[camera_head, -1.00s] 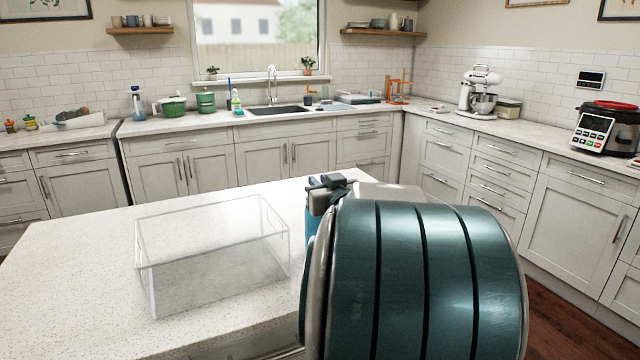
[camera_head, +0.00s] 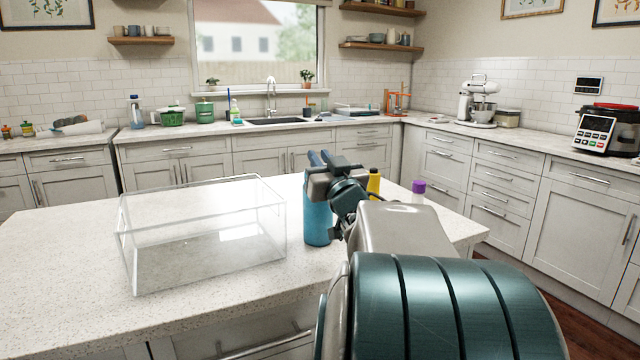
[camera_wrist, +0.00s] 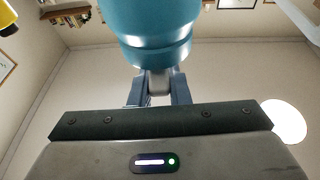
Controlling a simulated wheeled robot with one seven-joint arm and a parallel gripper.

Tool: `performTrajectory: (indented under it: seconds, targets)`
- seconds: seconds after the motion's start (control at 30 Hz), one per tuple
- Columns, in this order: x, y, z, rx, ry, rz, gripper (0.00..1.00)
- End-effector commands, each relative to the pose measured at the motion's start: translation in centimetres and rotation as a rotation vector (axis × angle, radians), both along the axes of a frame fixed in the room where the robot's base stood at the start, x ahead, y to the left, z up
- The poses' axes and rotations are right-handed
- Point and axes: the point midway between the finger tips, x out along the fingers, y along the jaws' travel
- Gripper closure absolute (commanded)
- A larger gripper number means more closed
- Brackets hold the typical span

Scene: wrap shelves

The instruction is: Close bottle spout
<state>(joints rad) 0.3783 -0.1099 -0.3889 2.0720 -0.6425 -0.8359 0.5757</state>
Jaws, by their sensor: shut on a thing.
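The blue bottle (camera_head: 316,222) stands upright on the white counter, right of the clear box. In the wrist view it (camera_wrist: 155,25) fills the top middle. My gripper (camera_head: 320,157) is at the bottle's top, its body hiding part of the bottle. In the wrist view the fingers of my gripper (camera_wrist: 158,92) stand on either side of a small grey spout (camera_wrist: 157,82) at the bottle's end and appear shut on it. Whether the spout is open or closed is unclear.
A clear open box (camera_head: 205,235) stands left of the bottle. A yellow bottle (camera_head: 374,184) and a purple-capped bottle (camera_head: 418,189) stand to the right, partly hidden by my arm. The counter (camera_head: 60,270) is bare at the left.

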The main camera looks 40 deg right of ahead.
Motion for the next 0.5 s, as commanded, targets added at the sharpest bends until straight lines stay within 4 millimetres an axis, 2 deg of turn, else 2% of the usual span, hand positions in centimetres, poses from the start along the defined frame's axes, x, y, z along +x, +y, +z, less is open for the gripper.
performTrajectory:
  seconds: [0.03, 0.5]
  targets:
    - [-0.03, 0.02, -1.16, -0.007, -0.022, 0.001, 1.0]
    - [-0.28, 0.09, -1.31, -0.057, -0.188, 0.001, 1.0]
